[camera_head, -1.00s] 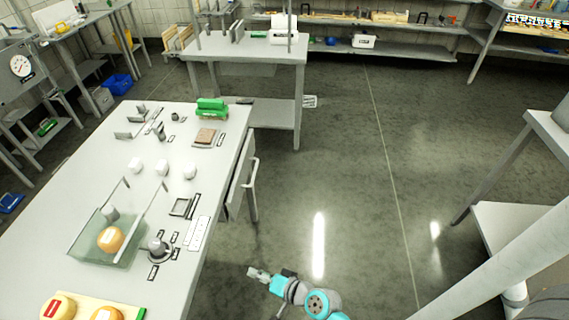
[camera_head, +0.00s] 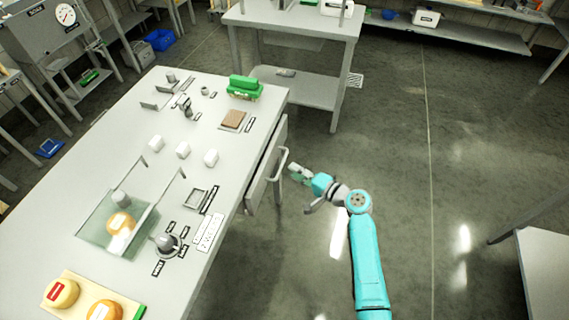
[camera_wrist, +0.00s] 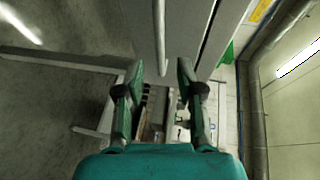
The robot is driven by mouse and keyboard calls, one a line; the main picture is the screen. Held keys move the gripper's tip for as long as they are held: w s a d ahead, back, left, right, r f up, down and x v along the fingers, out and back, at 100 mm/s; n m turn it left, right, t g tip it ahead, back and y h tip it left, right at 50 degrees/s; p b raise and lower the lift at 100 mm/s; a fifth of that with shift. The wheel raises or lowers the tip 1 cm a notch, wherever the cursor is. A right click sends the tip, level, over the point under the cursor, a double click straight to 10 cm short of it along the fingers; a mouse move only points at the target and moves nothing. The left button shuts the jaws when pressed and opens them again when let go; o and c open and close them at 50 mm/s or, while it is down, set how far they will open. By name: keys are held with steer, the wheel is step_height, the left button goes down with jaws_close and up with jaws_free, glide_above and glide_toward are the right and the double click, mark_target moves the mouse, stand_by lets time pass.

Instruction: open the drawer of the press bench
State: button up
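The press bench (camera_head: 150,110) is a long pale table on the left in the head view. Its drawer (camera_head: 262,178) is a grey front below the right edge of the bench top, with a pale bar handle (camera_head: 283,162). My gripper (camera_head: 295,172) is just right of the handle. In the wrist view my gripper (camera_wrist: 161,68) has its two fingers apart, with nothing held. The handle (camera_wrist: 158,30) reaches down toward the gap between them. The drawer front (camera_wrist: 185,25) is beside it, with a narrow dark gap along its edge. I cannot tell whether fingers touch the handle.
Another table (camera_head: 290,25) stands behind. The floor (camera_head: 400,150) right of the bench is open.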

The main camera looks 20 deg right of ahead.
mark_target(282, 164)
steer(key=x, duration=0.6)
steer(key=shift+w+a+f, duration=0.1)
steer(key=shift+w+a, duration=0.15)
steer(key=shift+a, duration=0.1)
jaws_close()
